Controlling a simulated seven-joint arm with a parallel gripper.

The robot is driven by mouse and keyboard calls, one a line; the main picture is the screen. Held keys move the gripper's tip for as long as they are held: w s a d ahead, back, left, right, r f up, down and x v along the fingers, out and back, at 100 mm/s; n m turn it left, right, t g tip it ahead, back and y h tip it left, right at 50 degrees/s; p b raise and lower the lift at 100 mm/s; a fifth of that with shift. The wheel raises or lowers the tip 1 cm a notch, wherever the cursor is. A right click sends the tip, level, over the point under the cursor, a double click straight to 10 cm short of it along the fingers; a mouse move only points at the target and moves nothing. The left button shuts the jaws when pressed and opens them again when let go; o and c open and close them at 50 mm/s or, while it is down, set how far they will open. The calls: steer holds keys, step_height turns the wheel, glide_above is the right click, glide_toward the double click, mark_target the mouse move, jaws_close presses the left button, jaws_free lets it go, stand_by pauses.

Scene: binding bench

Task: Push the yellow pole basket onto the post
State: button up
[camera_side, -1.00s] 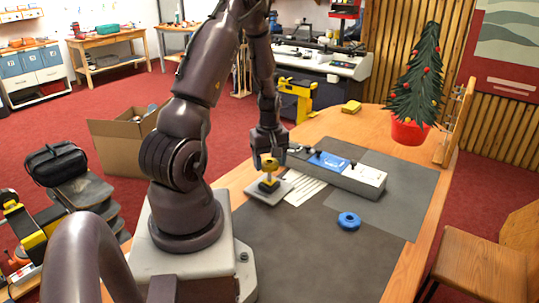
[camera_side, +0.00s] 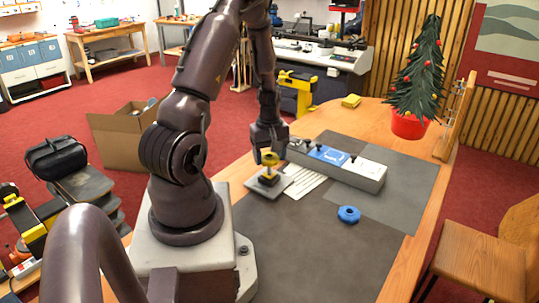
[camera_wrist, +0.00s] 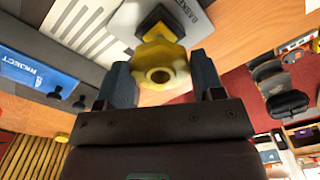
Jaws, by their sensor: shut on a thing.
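The yellow pole basket (camera_side: 269,158) is a small yellow piece between the fingers of my gripper (camera_side: 268,150). In the wrist view the yellow basket (camera_wrist: 161,66) shows its round end with a hole, with a finger on each side. Below it a small grey plate (camera_side: 257,189) lies on the bench, lettered "BASKET" in the wrist view. A dark post with yellow around it (camera_side: 268,178) stands on the plate, in line under the basket. The fingers and basket hide where they meet, so I cannot tell how far the basket sits on the post.
A long grey box (camera_side: 370,178) with blue and white top panels and black knobs stands close behind the plate. A striped white sheet (camera_side: 304,182) lies beside the plate.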

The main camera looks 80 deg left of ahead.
mark_target(270, 175)
steer(key=shift+f, duration=2.25)
stand_by(0.8)
steer(key=o, duration=1.1)
steer(key=shift+o, duration=0.2)
steer(key=shift+r, duration=0.15)
step_height(270, 175, up, 11)
steer(key=shift+r, duration=0.15)
stand_by(0.5)
